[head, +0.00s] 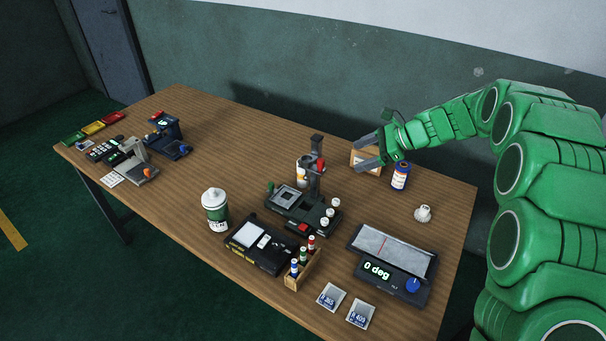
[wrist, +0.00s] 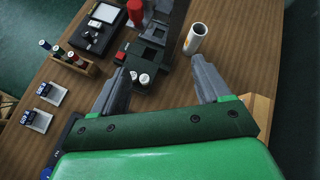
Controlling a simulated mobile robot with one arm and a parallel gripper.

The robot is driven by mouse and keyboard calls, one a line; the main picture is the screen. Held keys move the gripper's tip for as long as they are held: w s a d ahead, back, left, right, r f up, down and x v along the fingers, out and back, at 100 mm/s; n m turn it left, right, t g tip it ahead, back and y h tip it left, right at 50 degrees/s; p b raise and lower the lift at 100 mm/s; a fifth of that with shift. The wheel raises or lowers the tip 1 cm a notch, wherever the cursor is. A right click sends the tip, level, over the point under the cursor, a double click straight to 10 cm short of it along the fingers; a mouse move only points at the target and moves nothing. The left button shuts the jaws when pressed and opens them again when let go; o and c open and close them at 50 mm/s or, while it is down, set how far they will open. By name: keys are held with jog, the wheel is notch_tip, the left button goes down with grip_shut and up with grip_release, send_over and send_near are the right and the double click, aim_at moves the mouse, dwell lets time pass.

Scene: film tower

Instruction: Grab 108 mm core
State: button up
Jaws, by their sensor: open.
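A white hollow cylinder (wrist: 194,39) with an orange mark, which looks like the core, stands on the wooden table in the wrist view. In the head view it shows partly (head: 301,174), behind the dark press-like device; I cannot read a size on it. My gripper (head: 362,153) is open and empty, to the right of the cylinder in the head view. In the wrist view the open fingers (wrist: 160,66) point toward the cylinder, which lies beyond the right fingertip and apart from it.
The dark device (head: 290,210) with a post and white knobs stands close to the cylinder. A wooden box (head: 372,167) is just below my gripper, with a blue bottle (head: 400,178) beside it. A white-green canister (head: 215,210) stands left. The table's back middle is clear.

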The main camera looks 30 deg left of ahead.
jog(key=w+a+f+m+y, duration=0.3)
jog(key=w+a+f, duration=0.3)
jog(key=a+f, duration=0.3)
jog(key=g, duration=0.1)
send_near(300, 172)
jog(key=w+a, duration=0.1)
jog(key=a, duration=0.2)
jog(key=shift+s+a+f, duration=0.15)
jog(key=shift+a+f, duration=0.2)
jog(key=shift+f, duration=0.35)
jog(key=shift+x, duration=3.85)
jog(key=shift+r, duration=0.15)
jog(key=c, duration=1.1)
jog(key=shift+o, duration=0.2)
jog(key=shift+r, duration=0.1)
